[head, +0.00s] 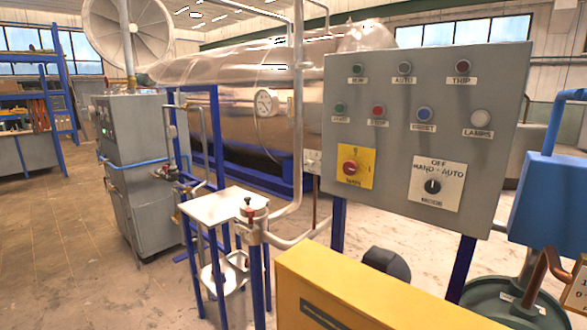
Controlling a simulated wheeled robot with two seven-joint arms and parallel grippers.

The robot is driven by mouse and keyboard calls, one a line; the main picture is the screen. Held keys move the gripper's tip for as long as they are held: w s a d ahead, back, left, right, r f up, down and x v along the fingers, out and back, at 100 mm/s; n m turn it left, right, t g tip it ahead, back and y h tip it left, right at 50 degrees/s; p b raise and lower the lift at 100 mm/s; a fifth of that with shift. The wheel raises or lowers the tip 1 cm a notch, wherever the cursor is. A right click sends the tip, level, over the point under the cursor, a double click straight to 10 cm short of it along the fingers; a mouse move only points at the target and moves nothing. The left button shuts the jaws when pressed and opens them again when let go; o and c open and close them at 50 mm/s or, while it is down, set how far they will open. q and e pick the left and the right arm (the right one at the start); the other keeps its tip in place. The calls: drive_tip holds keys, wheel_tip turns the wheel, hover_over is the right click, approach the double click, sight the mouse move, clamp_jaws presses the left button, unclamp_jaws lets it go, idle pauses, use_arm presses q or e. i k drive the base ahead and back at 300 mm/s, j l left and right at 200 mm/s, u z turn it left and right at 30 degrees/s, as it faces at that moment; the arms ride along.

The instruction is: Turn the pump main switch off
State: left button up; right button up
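A grey control panel (425,130) stands on blue legs at the right of the head view. At its lower left is a yellow plate with a red rotary switch (350,168). Marks sit above and to the right of the knob, and a small label sits below it, too small to read surely. Which mark the red knob points to cannot be told. To its right is a black selector knob (433,186) on a white plate marked OFF, HAND and AUTO. Its pointer looks roughly upright. Neither of my grippers shows in this view.
Buttons and lamps fill the panel's upper part. A yellow box (350,295) stands low in front of the panel. A blue box (550,195) is at the right. A small white-topped stand (222,205) and pipes with a red-handled valve (250,208) are left. Open floor lies far left.

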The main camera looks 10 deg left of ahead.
sight(350, 168)
drive_tip(key=i+j+z, duration=0.35)
drive_tip(key=j, duration=0.3)
drive_tip(key=i+j+z, duration=0.2)
drive_tip(key=j+z, duration=0.15)
drive_tip(key=j, duration=0.3)
